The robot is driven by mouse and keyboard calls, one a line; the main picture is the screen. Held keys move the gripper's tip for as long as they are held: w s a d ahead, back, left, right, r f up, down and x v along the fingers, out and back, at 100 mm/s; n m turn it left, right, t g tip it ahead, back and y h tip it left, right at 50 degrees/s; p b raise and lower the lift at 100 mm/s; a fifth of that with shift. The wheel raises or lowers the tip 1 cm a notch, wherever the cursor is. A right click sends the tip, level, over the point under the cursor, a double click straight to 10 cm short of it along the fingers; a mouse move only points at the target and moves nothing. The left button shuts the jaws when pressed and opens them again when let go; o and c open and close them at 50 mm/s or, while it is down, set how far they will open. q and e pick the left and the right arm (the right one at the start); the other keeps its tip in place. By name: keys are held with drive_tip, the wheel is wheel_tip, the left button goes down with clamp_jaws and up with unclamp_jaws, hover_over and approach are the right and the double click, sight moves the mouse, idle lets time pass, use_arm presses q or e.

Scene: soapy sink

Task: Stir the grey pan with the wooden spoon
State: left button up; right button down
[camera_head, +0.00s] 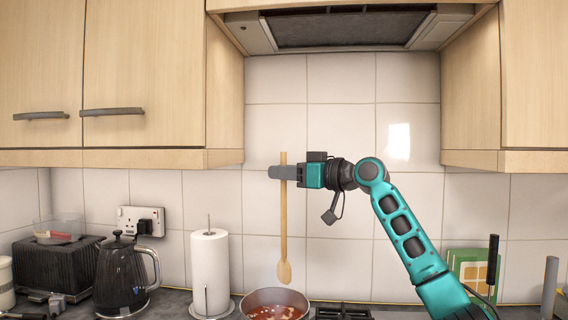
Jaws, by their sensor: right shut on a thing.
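A wooden spoon (283,222) hangs upright in the head view, its bowl end pointing down. My right gripper (285,173) is shut on the upper part of its handle. The spoon's bowl is a little above the grey pan (301,294) in the picture, and appears apart from it. The pan stands at the bottom of the view, cut off by the lower edge, with reddish contents and pale pieces inside. My left gripper is not in view.
A paper towel roll (210,270) stands left of the pan, with a black kettle (122,275) and a dark toaster (58,267) further left. An extractor hood (345,28) and wall cupboards hang above. Part of a black hob grate (343,312) shows right of the pan.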

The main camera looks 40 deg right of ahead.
sight(285, 232)
drive_tip(key=w+f+b, duration=0.1)
drive_tip(key=a+f+b, duration=0.1)
drive_tip(key=shift+w+f+y, duration=0.3)
drive_tip(key=shift+w+f, duration=0.05)
drive_tip(key=shift+w, duration=0.05)
wheel_tip(285, 232, down, 4)
drive_tip(key=b, duration=0.3)
drive_tip(key=shift+b, duration=0.35)
drive_tip(key=shift+f+b, duration=0.85)
drive_tip(key=shift+f, duration=0.1)
wheel_tip(285, 232, down, 2)
drive_tip(key=shift+b, duration=0.85)
drive_tip(key=shift+f+b, duration=0.75)
drive_tip(key=shift+f, duration=0.15)
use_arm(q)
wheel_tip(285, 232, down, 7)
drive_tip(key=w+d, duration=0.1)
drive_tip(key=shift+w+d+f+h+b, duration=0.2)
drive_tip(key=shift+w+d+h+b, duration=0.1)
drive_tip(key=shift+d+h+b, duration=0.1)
use_arm(e)
drive_tip(key=shift+f, duration=0.45)
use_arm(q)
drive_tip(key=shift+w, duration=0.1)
